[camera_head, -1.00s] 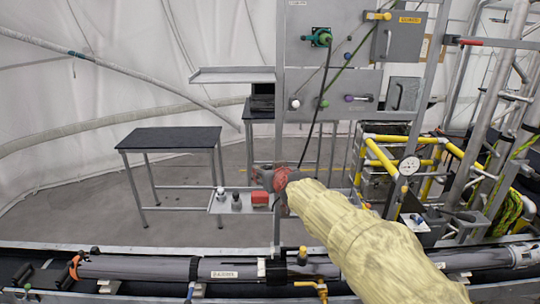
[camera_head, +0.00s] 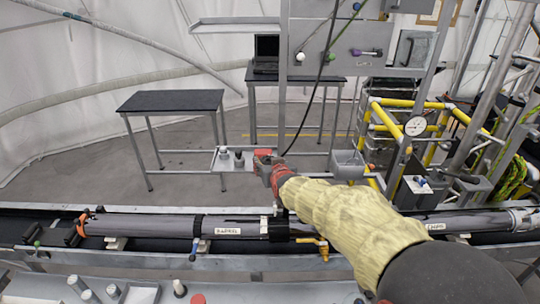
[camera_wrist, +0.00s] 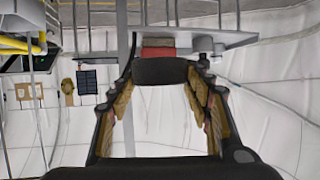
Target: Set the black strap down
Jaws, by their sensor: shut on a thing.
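My gripper (camera_head: 263,168) is at the end of my sleeved arm, in front of the small grey shelf (camera_head: 226,163) in the head view. In the wrist view my gripper (camera_wrist: 163,82) is shut on the black strap (camera_wrist: 160,71), a short dark band spanning between the two fingertips. The red block (camera_wrist: 158,52) and the shelf (camera_wrist: 230,41) are just beyond the strap. In the head view the gripper hides most of the strap. I cannot tell whether the strap touches the shelf.
Small bottles (camera_head: 239,160) and the red block (camera_head: 262,153) are on the shelf. A grey bin (camera_head: 347,165) hangs to the right. A long grey pipe (camera_head: 160,224) with black bands crosses in front. A dark table (camera_head: 170,101) stands behind left, its top clear.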

